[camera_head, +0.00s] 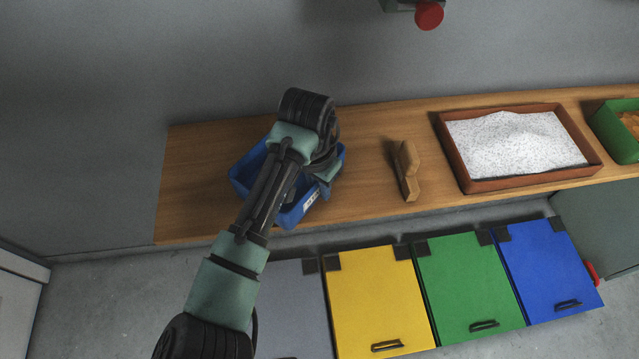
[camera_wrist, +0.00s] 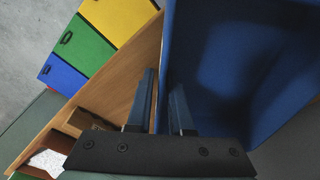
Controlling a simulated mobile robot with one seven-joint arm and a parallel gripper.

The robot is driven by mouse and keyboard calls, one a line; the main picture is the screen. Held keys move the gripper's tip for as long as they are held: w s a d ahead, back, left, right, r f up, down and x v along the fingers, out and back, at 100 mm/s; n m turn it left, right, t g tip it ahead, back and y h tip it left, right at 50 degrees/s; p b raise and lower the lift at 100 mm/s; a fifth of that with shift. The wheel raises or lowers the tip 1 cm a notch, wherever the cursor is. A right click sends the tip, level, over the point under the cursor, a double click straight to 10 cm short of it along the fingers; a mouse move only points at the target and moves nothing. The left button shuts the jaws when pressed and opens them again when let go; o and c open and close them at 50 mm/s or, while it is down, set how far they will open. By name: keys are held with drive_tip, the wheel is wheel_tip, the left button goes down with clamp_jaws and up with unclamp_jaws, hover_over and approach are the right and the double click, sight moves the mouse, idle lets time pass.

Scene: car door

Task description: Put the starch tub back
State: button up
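A blue open tub (camera_head: 240,177) with a small white label (camera_head: 311,199) on its front is at the left part of the wooden shelf. I take it to be the starch tub. It sits askew, its near corner at the shelf's front edge; I cannot tell whether it rests on the shelf or is slightly above it. My gripper (camera_wrist: 163,85) has its two fingers close together on either side of the tub's wall, one inside and one outside. The tub's inside (camera_wrist: 235,70) shows in the wrist view and looks empty there. My arm hides its middle in the head view.
Further right are a brown tray of white granules (camera_head: 518,140) and a green tub (camera_head: 620,141). Yellow (camera_head: 375,300), green (camera_head: 470,285) and blue (camera_head: 550,265) lids are below in front.

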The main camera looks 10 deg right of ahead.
drive_tip(key=shift+o, duration=0.9)
drive_tip(key=r, duration=0.4)
drive_tip(key=r+p, duration=0.1)
drive_tip(key=r, duration=0.3)
drive_tip(key=s+a+r, duration=0.1)
drive_tip(key=r, duration=0.3)
drive_tip(key=shift+r, duration=0.15)
